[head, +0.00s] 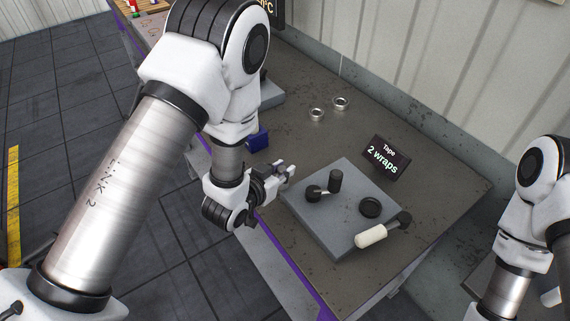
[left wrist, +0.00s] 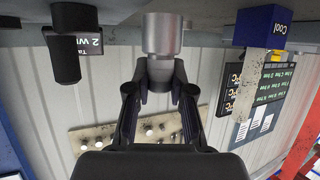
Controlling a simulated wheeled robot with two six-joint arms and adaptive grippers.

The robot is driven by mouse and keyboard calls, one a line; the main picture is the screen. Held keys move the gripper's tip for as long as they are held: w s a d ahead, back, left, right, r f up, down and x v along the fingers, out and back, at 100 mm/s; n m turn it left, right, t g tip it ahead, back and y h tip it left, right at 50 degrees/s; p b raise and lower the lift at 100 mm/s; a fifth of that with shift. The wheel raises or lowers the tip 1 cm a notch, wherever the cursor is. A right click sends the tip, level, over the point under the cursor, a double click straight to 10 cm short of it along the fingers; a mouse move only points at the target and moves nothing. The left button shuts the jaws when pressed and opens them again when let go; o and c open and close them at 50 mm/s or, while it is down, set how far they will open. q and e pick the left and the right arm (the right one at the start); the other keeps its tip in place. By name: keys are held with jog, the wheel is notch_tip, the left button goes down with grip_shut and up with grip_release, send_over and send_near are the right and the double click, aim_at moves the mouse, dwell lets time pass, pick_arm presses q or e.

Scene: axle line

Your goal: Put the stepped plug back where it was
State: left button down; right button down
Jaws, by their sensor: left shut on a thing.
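My left gripper (head: 278,180) is at the left edge of the grey plate (head: 318,222). In the left wrist view its fingers (left wrist: 160,78) are shut on the stepped plug (left wrist: 162,35), a silvery part with a wide section and a narrower one. In the head view the plug (head: 289,171) shows small at the fingertips, close to the plate's corner. I cannot tell whether it touches anything below. My right arm shows at the right edge; its gripper is out of view.
The plate bears a black cylinder (head: 335,180), a black knob (head: 313,192) with a pin, a black disc (head: 370,207) and a white-handled tool (head: 371,236). Behind stand a "Tape 2 wraps" sign (head: 388,157), two metal rings (head: 317,115) and a blue box (head: 258,139). The bench's right side is clear.

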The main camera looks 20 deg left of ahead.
pick_arm(q)
jog(key=w+p, duration=0.1)
jog(key=w, duration=0.1)
jog(key=w+a, duration=0.1)
jog(key=w, duration=0.2)
jog(key=shift+w+a+p, duration=0.1)
jog(key=shift+w+p, duration=0.2)
jog(key=shift+p, duration=0.1)
notch_tip(320, 180, down, 3)
jog(key=shift+f+p, duration=0.1)
jog(key=shift+p, duration=0.6)
jog(key=shift+f, duration=0.3)
jog(key=shift+f, duration=0.1)
jog(key=c, duration=1.4)
grip_release()
jog(key=shift+f+b, duration=0.1)
jog(key=shift+b, duration=0.2)
jog(key=shift+c, duration=0.2)
jog(key=o, duration=0.4)
